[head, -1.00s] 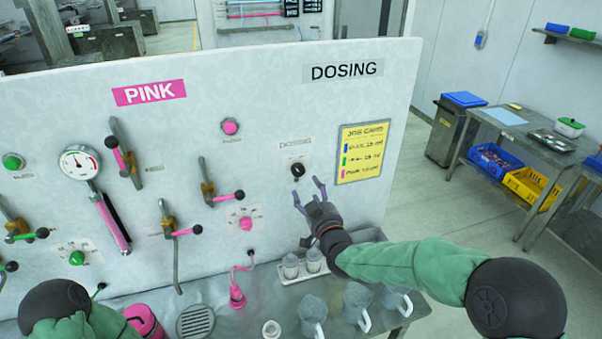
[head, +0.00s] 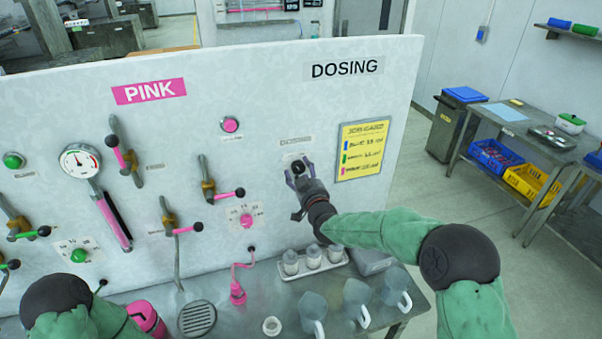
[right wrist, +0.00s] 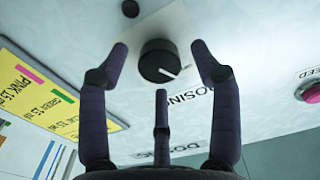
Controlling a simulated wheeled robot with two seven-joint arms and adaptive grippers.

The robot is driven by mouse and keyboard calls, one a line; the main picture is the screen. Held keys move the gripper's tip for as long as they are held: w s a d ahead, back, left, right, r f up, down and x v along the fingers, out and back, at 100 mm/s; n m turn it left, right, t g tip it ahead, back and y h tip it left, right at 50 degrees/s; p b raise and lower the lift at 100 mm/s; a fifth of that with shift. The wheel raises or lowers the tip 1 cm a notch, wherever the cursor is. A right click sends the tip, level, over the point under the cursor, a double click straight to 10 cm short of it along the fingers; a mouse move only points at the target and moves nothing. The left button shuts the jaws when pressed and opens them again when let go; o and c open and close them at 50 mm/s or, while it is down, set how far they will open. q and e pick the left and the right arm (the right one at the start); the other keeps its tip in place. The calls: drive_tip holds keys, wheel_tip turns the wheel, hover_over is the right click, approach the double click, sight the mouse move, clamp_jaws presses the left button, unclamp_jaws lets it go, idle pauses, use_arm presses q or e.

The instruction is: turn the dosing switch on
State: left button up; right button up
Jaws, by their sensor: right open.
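The dosing switch is a round black knob (head: 298,168) with a white pointer line, on the white panel (head: 260,110) under a small label and the DOSING sign (head: 343,68). In the right wrist view the knob (right wrist: 160,62) sits between the spread fingers of my right gripper (right wrist: 160,70), with gaps on both sides. My right gripper (head: 298,172) is open at the knob in the head view. Whether a fingertip touches the panel cannot be told. My left arm shows at the lower left, but its gripper is not seen.
A yellow job card (head: 362,150) hangs right of the knob. A pink button (head: 230,125) and a pink dial (head: 247,221) are to its left. Below, the metal bench holds a tray of bottles (head: 314,262) and several jugs (head: 357,299).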

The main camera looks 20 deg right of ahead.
drive_tip(key=c, duration=1.1)
drive_tip(key=shift+c, duration=0.2)
drive_tip(key=shift+m+b, duration=0.3)
drive_tip(key=shift+b, duration=0.4)
drive_tip(key=m+b, duration=0.8)
drive_tip(key=b, duration=0.6)
drive_tip(key=shift+d+f+m, duration=0.1)
drive_tip(key=shift+f+m, duration=0.05)
drive_tip(key=shift+m, duration=0.25)
drive_tip(key=shift+r+m+b, duration=0.2)
drive_tip(key=shift+m+b, duration=1.2)
drive_tip(key=shift+b, duration=0.05)
drive_tip(key=o, duration=1.1)
